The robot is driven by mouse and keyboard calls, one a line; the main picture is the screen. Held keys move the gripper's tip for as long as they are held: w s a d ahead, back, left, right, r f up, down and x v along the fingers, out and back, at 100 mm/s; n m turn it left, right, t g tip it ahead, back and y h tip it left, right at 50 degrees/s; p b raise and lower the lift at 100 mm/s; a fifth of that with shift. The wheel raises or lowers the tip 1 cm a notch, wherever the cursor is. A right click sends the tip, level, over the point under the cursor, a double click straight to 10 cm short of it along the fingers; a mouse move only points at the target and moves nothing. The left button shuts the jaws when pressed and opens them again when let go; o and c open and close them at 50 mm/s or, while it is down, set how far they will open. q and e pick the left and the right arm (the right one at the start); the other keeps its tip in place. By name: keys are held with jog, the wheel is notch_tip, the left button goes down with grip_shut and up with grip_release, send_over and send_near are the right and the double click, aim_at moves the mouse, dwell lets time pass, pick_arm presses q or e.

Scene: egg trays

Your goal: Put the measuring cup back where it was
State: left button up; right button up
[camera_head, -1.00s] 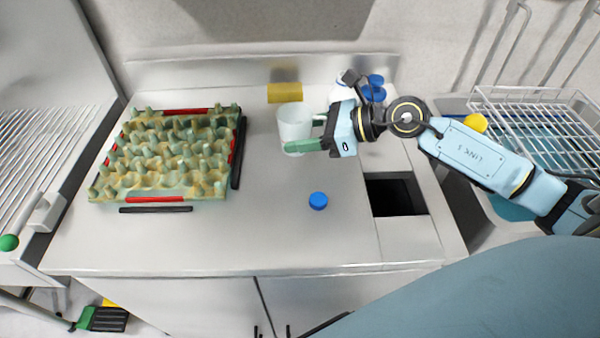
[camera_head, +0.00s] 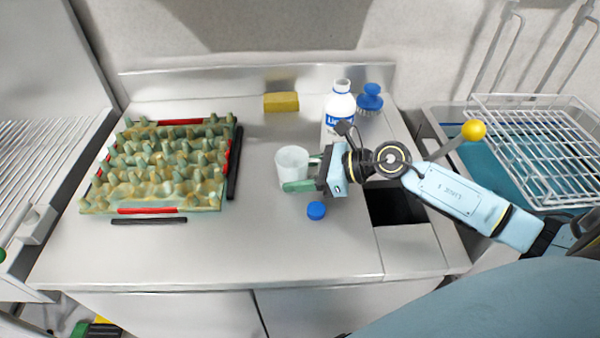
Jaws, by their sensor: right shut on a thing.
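The measuring cup (camera_head: 291,165) is a whitish translucent cup, upright in the middle of the counter area, with its handle on the right. My right gripper (camera_head: 308,174) comes in from the right and is shut on the cup at its handle side. One green finger shows along the cup's lower front; the other is mostly hidden. I cannot tell whether the cup's base touches the counter.
A blue cap (camera_head: 316,211) lies just in front of the cup. Behind stand a yellow sponge (camera_head: 281,102), a white bottle (camera_head: 341,104) and a blue-handled brush (camera_head: 370,99). An egg tray (camera_head: 150,204) fills the left. A dark opening (camera_head: 392,206) lies right. The front counter is clear.

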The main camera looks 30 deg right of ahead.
jog(key=o, duration=1.1)
jog(key=shift+c, duration=0.2)
pick_arm(q)
jog(key=shift+a, duration=0.3)
jog(key=shift+s, duration=0.1)
pick_arm(e)
jog(key=shift+r, duration=0.15)
jog(key=v, duration=1)
pick_arm(q)
jog(key=shift+d+f, duration=0.1)
pick_arm(e)
jog(key=shift+v, duration=1)
jog(key=shift+r, duration=0.1)
